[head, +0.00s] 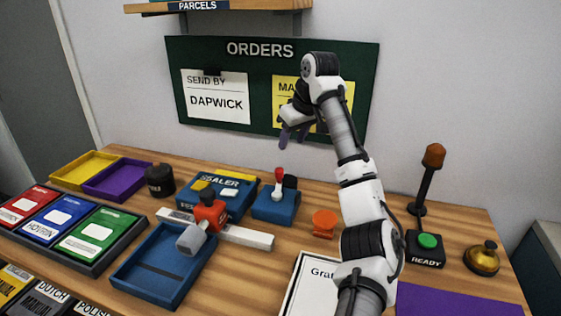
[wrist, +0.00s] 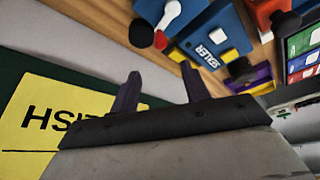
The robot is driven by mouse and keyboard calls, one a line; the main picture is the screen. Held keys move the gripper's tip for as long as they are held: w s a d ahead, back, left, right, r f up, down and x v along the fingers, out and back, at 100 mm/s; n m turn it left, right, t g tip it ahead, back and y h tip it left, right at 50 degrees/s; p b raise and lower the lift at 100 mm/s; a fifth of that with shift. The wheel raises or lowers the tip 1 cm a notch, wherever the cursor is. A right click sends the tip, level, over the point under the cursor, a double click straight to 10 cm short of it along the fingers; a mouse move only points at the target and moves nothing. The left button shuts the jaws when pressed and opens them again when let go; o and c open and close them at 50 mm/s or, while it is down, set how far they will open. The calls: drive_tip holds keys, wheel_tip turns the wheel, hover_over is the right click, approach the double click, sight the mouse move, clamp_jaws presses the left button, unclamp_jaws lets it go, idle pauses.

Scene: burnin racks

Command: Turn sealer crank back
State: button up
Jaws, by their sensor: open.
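The sealer (head: 232,198) is a blue box with a yellow strip, on the table left of centre; it also shows in the wrist view (wrist: 205,45). Right of it stands a blue block (head: 268,207) with a white lever (head: 278,187) tipped by a red knob. In front of the sealer is a red piece (head: 210,213) with a grey cylinder on a pale bar. I cannot tell which of these parts is the crank. My gripper (head: 293,138), with purple fingers, is open and empty, raised before the orders board and apart from the sealer; it shows in the wrist view (wrist: 160,72).
A blue tray (head: 143,292) lies front left, beside a rack of coloured packets (head: 87,262). An orange spool (head: 325,222), a green READY button (head: 428,241), a bell (head: 482,258) and an orange-topped post (head: 427,180) stand to the right. The board (head: 262,140) is behind.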

sight(281, 169)
drive_tip(key=p+x, duration=0.2)
drive_tip(key=x, duration=1.1)
drive_tip(key=shift+w+a+f, duration=0.1)
drive_tip(key=shift+f, duration=0.15)
drive_tip(key=c, duration=1)
